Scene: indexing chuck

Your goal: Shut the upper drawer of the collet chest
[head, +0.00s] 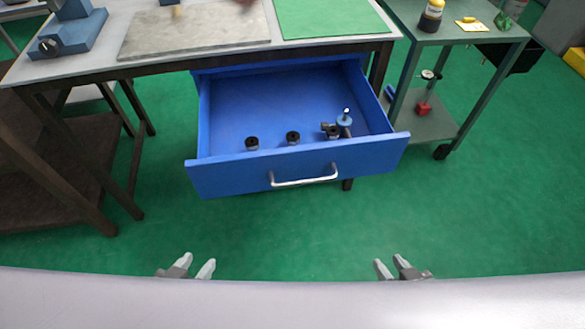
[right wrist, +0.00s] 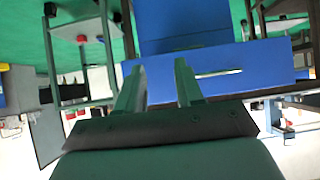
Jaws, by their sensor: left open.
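The upper drawer (head: 230,178) of the blue collet chest stands pulled out towards me under the workbench. Its front carries a silver bar handle (head: 303,180). Several small dark collets (head: 292,137) and a blue-topped piece (head: 344,120) lie inside near the front. In the right wrist view the blue chest shows with a drawer front and pale handle (right wrist: 218,73) beyond the fingers. My left gripper (head: 195,268) is open and empty, low and in front of the drawer to the left. My right gripper (head: 391,267) is open and empty, low to the right; it also shows in the right wrist view (right wrist: 160,85).
The workbench (head: 90,62) above holds a grey plate (head: 195,28), a green mat (head: 330,18) and a blue fixture (head: 68,32). A green trolley (head: 455,35) stands at the right, a brown stand (head: 45,175) at the left. The green floor before the drawer is clear.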

